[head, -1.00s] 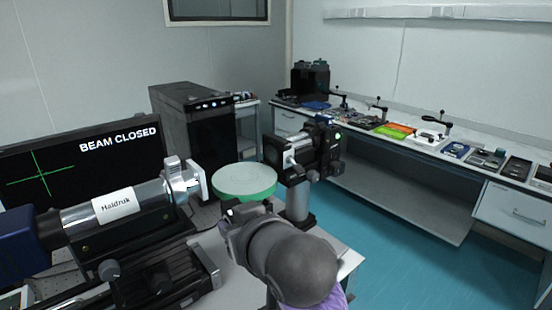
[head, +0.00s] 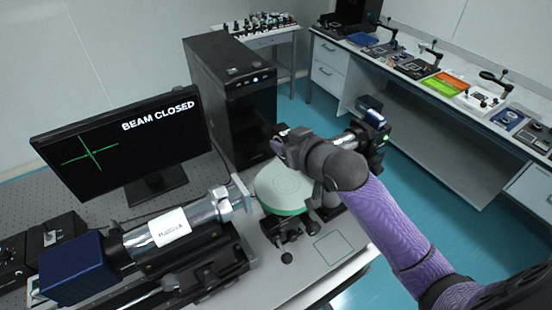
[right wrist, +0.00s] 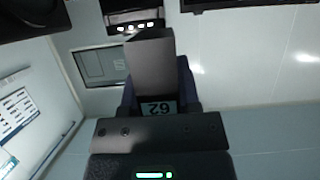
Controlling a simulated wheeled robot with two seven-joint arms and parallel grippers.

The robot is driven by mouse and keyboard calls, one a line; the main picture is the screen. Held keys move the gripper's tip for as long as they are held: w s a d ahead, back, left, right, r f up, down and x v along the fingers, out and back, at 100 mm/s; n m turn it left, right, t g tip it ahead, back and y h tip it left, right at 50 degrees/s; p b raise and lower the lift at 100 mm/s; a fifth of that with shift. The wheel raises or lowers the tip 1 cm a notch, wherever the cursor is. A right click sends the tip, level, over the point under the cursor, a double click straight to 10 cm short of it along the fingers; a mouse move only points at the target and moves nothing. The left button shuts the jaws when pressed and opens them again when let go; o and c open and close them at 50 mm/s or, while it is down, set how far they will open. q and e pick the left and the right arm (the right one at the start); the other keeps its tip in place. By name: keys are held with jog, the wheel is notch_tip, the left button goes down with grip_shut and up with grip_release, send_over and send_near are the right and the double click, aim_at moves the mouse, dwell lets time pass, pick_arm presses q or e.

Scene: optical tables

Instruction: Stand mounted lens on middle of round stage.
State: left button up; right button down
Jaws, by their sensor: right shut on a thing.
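The round stage (head: 280,188) is a pale disc with a green rim and faint rings, in the middle of the head view. My right gripper (head: 283,143) is at the far edge of the stage, apparently above it; its height cannot be told. It is shut on a dark grey block (right wrist: 152,65) with a "62" label, seen in the right wrist view and taken to be the mounted lens. No glass shows there, and the head view hardly shows the held thing. The stage's top looks bare; my wrist hides its right side. My left gripper is not in view.
A laser tube (head: 170,228) points at the stage from the left. A camera-like device (head: 370,120) stands just right of it, partly behind my arm. Knobs (head: 288,256) sit below the stage's front. A monitor (head: 125,140) reads "BEAM CLOSED"; a black tower (head: 230,85) stands behind.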

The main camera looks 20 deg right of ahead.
aim_at(286, 184)
jog(key=f, duration=0.5)
jog(key=f+b, duration=0.1)
jog(key=f, duration=0.1)
jog(key=shift+s+f, duration=0.4)
jog(key=shift+s+r, duration=0.1)
jog(key=c, duration=0.7)
grip_release()
jog(key=shift+f, duration=0.2)
jog(key=shift+c, duration=0.2)
jog(key=o, duration=0.4)
